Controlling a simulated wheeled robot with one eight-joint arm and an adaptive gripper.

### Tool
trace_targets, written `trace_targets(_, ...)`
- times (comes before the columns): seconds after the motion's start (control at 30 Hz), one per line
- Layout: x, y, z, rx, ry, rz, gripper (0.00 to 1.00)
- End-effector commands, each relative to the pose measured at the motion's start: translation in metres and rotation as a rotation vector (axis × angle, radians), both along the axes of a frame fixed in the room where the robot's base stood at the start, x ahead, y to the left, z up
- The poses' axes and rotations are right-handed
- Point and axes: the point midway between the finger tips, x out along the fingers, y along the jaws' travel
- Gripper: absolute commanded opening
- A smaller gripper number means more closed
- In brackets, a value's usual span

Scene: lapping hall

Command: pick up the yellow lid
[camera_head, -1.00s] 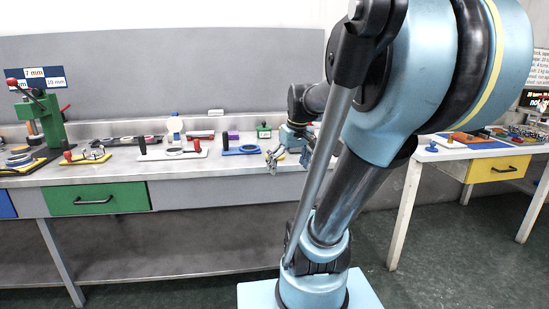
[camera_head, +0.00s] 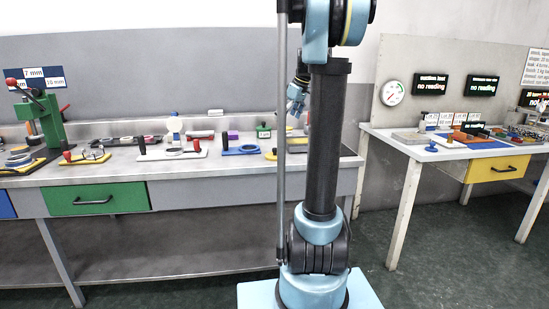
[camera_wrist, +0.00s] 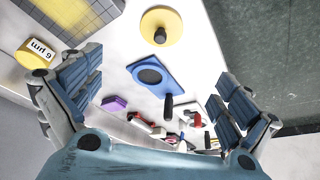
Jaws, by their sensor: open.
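A round yellow lid-like disc with a dark knob (camera_wrist: 176,22) lies flat on the bench near the top of the wrist view. A yellow round pot marked "6 µm" (camera_wrist: 32,58) is at the left of that view. My gripper (camera_wrist: 152,82) is open and empty, its two blue-padded fingers spread wide. The yellow disc lies beyond the fingertips, not between them. In the head view my gripper (camera_head: 297,92) is raised above the bench. There the disc is mostly hidden by my arm, with perhaps a yellow sliver (camera_head: 270,156) beside it.
A blue plate with a dark disc (camera_wrist: 168,66) and a purple block (camera_wrist: 114,103) lie close by; several tools lie further off. The bench edge and dark floor are at the right. A second table (camera_head: 400,137) stands right.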

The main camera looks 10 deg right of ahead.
Motion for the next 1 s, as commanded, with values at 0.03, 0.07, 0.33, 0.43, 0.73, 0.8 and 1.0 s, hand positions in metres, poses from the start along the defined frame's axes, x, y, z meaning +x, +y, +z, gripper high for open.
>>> trace_targets(0.03,0.002,0.001,-0.004,0.001,-0.001,0.002,0.97)
trace_targets(0.07,0.004,0.002,-0.007,0.001,-0.001,0.003,0.97)
trace_targets(0.33,0.016,0.016,-0.050,0.001,-0.001,0.002,0.97)
trace_targets(0.43,0.020,0.021,-0.067,0.001,-0.001,0.003,0.97)
trace_targets(0.73,0.031,0.032,-0.105,0.000,0.000,0.002,0.97)
trace_targets(0.8,0.032,0.033,-0.108,0.000,0.000,0.002,0.97)
trace_targets(1.0,0.036,0.037,-0.122,0.000,0.000,0.002,0.97)
